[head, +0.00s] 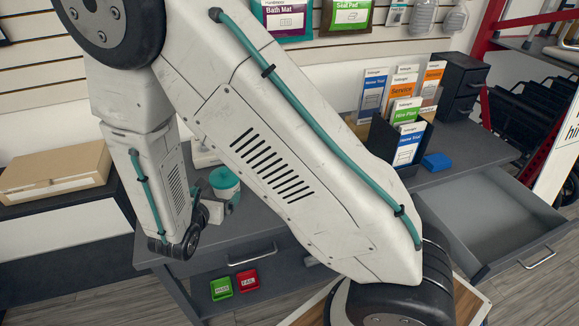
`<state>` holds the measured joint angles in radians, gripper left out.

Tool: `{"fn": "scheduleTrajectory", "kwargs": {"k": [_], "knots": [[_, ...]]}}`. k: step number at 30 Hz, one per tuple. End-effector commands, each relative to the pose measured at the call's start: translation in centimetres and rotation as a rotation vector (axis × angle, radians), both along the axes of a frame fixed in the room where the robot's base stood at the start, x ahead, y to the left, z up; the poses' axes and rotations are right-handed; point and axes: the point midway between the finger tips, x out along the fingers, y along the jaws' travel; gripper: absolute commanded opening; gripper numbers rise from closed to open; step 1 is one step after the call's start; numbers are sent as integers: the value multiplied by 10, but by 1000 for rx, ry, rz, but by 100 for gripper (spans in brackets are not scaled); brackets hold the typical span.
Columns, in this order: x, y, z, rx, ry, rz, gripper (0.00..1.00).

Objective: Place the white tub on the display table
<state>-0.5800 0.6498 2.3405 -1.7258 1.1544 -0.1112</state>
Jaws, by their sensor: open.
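A small round tub (224,181), white with teal, stands on the dark grey desk (262,222), partly hidden by my arm. It is likely the white tub. My gripper (212,211) shows small and partly hidden at the end of my arm, right beside the tub's lower part. It is open; I cannot tell whether its fingers touch the tub or stand around it. I cannot tell for sure which surface is the display table.
A brochure rack (400,140) and a blue box (436,162) stand on the desk's right. A drawer (500,215) is pulled open there. A cardboard box (55,172) lies on a black-topped surface at left.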

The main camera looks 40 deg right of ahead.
Motion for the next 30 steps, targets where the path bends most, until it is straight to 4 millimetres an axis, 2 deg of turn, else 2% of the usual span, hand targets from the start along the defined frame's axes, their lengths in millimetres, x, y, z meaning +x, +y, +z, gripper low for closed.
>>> {"fn": "scheduleTrajectory", "kwargs": {"k": [1, 5, 9, 15, 19, 22, 27, 30], "knots": [[-1, -13, 20, 30, -34, -69, 100], [-18, -57, 75, 139, -140, -321, 100], [-56, -100, 128, 283, -253, -618, 100], [-124, -138, 179, 522, -390, -1020, 100], [-169, -146, 202, 700, -465, -1264, 100], [-202, -143, 216, 851, -512, -1437, 100], [-247, -124, 236, 1130, -568, -1691, 100], [-265, -111, 245, 1277, -579, -1798, 100]]}}
